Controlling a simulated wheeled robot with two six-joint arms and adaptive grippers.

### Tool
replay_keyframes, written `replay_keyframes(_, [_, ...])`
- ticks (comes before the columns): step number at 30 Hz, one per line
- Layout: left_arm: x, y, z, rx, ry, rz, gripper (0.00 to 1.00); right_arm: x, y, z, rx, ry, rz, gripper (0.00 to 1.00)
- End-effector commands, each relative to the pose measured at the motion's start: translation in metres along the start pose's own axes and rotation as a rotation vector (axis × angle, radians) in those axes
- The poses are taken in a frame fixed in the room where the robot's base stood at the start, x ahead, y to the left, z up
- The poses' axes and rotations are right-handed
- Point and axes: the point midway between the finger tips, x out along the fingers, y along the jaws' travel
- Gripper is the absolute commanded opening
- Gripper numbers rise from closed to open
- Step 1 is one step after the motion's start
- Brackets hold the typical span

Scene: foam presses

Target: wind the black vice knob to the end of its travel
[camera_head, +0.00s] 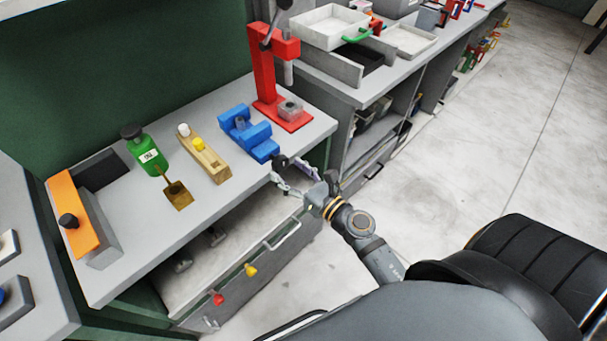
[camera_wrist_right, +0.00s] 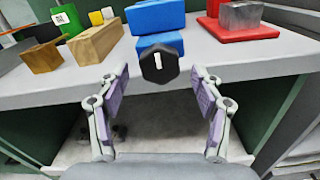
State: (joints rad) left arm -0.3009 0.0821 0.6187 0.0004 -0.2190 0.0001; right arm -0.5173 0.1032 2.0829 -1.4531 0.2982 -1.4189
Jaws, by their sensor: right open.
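The blue vice (camera_head: 249,132) stands on the grey bench near its front edge. Its black knob (camera_head: 280,162) faces the front, over the bench edge. In the right wrist view the knob (camera_wrist_right: 161,66) is a dark faceted disc with a white mark, in front of the blue vice (camera_wrist_right: 158,25). My right gripper (camera_head: 293,178) is in front of the knob and open. In the right wrist view its two purple-padded fingers (camera_wrist_right: 161,100) are spread wide, with the knob beyond and between them, not touched. My left gripper is not in view.
A red press (camera_head: 264,75) stands right of the vice. A wooden block (camera_head: 204,160), a green bottle (camera_head: 146,152) and an orange-topped fixture (camera_head: 76,222) stand to the left. Below is an open drawer (camera_head: 235,277) with red and yellow knobs.

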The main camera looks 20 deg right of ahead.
Motion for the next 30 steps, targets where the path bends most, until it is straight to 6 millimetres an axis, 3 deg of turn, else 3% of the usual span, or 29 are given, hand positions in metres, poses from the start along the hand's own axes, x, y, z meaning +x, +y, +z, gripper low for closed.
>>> replay_keyframes(6, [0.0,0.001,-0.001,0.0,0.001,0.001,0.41,-0.037,0.001,-0.002,-0.001,0.007,0.002,0.67])
replay_keyframes(12, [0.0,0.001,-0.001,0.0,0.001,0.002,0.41,-0.059,0.001,-0.001,0.0,0.004,0.002,0.67])
replay_keyframes(30, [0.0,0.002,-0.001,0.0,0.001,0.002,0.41,-0.106,0.001,-0.001,0.0,0.004,0.004,0.67])
